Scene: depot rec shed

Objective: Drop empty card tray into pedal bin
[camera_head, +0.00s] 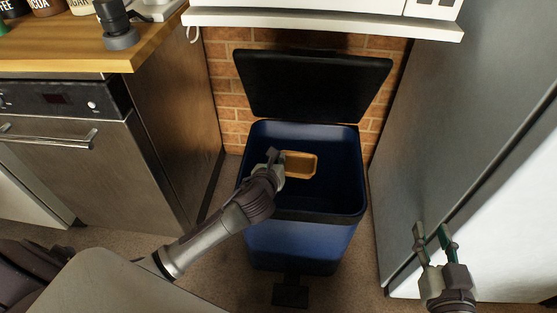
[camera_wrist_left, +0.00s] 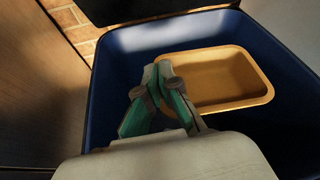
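The empty card tray (camera_head: 300,164) is a shallow, brown, open tray inside the outline of the bin's mouth. The pedal bin (camera_head: 290,247) is blue with a black rim, and its black lid (camera_head: 313,85) stands open against the wall. My left gripper (camera_head: 275,160) is over the bin's opening, its fingertips closed on the tray's near-left edge. The left wrist view shows the fingertips (camera_wrist_left: 158,78) together at the rim of the tray (camera_wrist_left: 225,78), above the bin's dark blue inside (camera_wrist_left: 135,40). My right gripper (camera_head: 433,237) is open and empty at lower right.
A steel-fronted oven (camera_head: 75,150) under a wooden worktop (camera_head: 110,50) stands left of the bin. A tall grey cabinet or fridge (camera_head: 450,110) stands close on the right. A white shelf (camera_head: 320,22) overhangs the bin at the back. The bin's black pedal (camera_head: 290,292) faces me.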

